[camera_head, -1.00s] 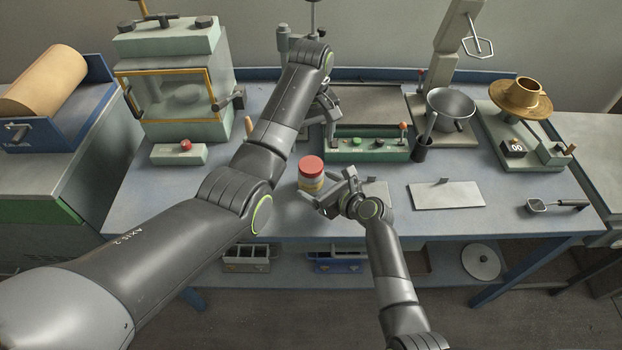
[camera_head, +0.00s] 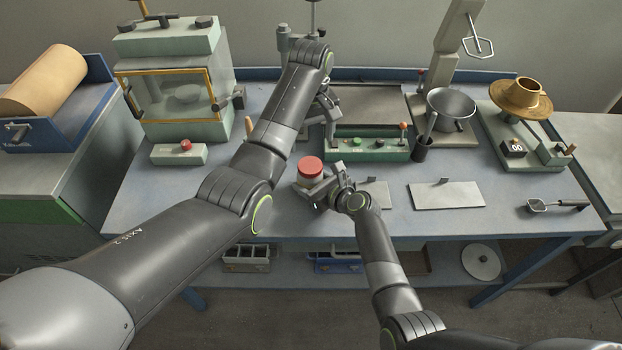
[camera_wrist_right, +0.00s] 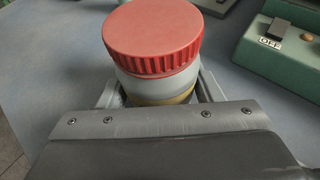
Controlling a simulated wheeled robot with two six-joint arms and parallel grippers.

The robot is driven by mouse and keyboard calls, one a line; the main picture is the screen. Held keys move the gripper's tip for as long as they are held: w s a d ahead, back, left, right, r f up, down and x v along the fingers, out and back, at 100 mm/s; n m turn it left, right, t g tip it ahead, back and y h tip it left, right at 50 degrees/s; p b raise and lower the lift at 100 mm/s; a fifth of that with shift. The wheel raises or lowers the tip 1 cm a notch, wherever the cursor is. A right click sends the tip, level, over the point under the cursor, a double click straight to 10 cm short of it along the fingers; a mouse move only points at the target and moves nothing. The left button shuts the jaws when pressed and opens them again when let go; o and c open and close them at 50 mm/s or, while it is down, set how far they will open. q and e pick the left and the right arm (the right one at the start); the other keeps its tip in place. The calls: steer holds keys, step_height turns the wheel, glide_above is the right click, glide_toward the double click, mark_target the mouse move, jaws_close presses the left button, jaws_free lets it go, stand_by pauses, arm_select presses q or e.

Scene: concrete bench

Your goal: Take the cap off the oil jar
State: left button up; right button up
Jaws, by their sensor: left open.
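The oil jar (camera_wrist_right: 160,85) stands upright on the bench, with a ribbed red cap (camera_head: 310,167) on top. In the right wrist view the red cap (camera_wrist_right: 153,38) sits on a pale grey body with a yellowish band below. My right gripper (camera_head: 318,190) is at the jar, its fingers on either side of the body below the cap. Whether they press on it I cannot tell. My left gripper (camera_head: 327,112) is open, behind the jar and above the bench, partly hidden by its own arm.
A green control box (camera_head: 368,149) stands behind the jar. A white plate (camera_head: 446,195) lies to the right, with a metal bowl (camera_head: 450,103) behind it. A glass-fronted cabinet (camera_head: 180,92) stands at back left. The bench front (camera_head: 160,215) is clear at left.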

mark_target(310, 165)
steer(key=c, duration=1)
arm_select(q)
steer(key=shift+m, duration=0.3)
arm_select(e)
jaws_close()
arm_select(q)
steer(key=m, duration=1.2)
steer(key=shift+m, duration=0.3)
steer(key=m, duration=0.4)
steer(key=shift+m, duration=0.3)
steer(key=m, duration=0.4)
steer(key=shift+a+m, duration=0.1)
steer(key=shift+m, duration=0.2)
steer(key=m, duration=0.4)
steer(key=shift+m, duration=0.3)
steer(key=m, duration=0.4)
steer(key=shift+m, duration=0.3)
steer(key=m, duration=0.4)
steer(key=shift+s, duration=0.1)
steer(key=shift+f, duration=0.3)
step_height(310, 165, down, 7)
steer(key=shift+f, duration=0.2)
